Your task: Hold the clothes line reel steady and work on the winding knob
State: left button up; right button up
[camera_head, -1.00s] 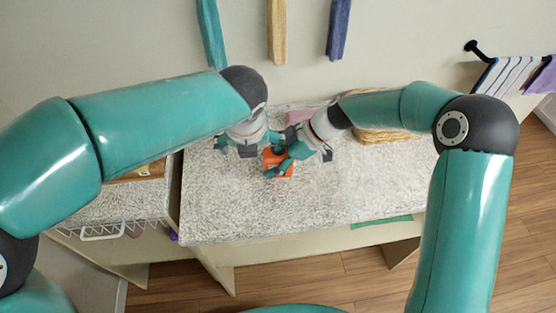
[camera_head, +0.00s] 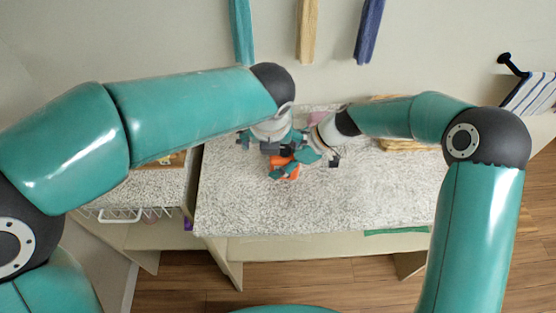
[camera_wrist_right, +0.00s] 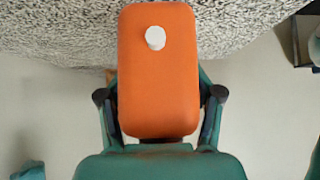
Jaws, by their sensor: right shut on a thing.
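The clothes line reel is an orange rounded box (camera_head: 285,168) above the pale speckled counter in the head view. In the right wrist view its orange face (camera_wrist_right: 157,85) shows upright, with a small white winding knob (camera_wrist_right: 155,38) near the top. My right gripper (camera_head: 303,165) is shut on the reel, with a finger along each side of its lower part in the wrist view. My left gripper (camera_head: 270,146) is just behind and left of the reel in the head view. Its fingertips are partly hidden, and I cannot tell its opening or whether it touches the reel.
The speckled counter (camera_head: 370,200) is clear in front and to the right. Folded yellow towels (camera_head: 405,146) and a pink item (camera_head: 318,117) lie at the back. A white wire basket (camera_head: 120,214) is at the left. Towels hang on the wall behind.

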jog(key=shift+f, duration=1.35)
dwell(0.5)
